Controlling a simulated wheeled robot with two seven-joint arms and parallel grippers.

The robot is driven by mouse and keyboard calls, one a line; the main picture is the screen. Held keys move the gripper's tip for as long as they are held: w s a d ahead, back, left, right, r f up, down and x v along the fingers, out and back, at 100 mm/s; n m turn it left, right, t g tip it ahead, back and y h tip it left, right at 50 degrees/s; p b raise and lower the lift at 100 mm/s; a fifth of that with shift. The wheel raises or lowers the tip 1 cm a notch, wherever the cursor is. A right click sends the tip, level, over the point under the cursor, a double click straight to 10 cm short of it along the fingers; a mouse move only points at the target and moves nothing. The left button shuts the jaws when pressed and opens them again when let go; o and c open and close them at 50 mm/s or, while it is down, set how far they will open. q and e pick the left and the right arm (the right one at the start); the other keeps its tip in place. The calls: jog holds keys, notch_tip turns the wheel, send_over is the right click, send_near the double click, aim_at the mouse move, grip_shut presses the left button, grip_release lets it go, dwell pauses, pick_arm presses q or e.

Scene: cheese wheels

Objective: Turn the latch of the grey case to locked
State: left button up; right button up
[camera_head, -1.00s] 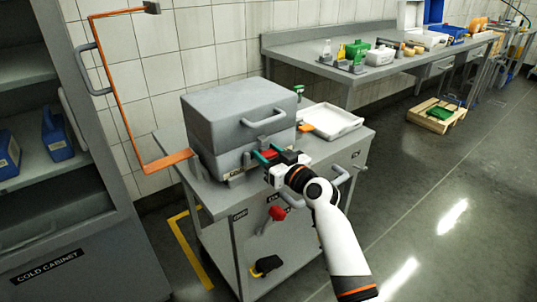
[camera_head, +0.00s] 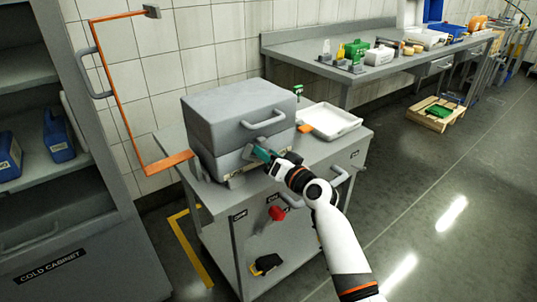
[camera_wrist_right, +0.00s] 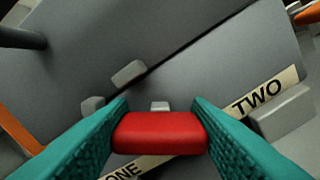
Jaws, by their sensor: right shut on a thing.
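The grey case (camera_head: 240,110) sits closed on the grey cart, with a handle on its lid. Its latch has a red grip (camera_wrist_right: 160,133), seen in the right wrist view between the two teal fingers. My right gripper (camera_head: 261,153) is at the case's front, shut on this red grip, which the fingers hide in the head view. The wrist view shows the case front tilted against the gripper. A label TWO (camera_wrist_right: 258,92) lies right of the grip and a label ONE (camera_wrist_right: 122,171) at lower left, partly hidden. My left gripper is not in view.
A white tray (camera_head: 349,126) and a small orange thing (camera_head: 305,128) lie right of the case on the cart (camera_head: 338,143). An orange frame (camera_head: 116,90) stands at the left, beside the cold cabinet (camera_head: 85,250). A long bench (camera_head: 300,57) runs behind.

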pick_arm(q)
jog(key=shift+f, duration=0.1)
pick_arm(e)
jog(key=shift+f, duration=0.1)
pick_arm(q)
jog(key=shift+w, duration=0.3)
pick_arm(e)
jog(key=o, duration=0.7)
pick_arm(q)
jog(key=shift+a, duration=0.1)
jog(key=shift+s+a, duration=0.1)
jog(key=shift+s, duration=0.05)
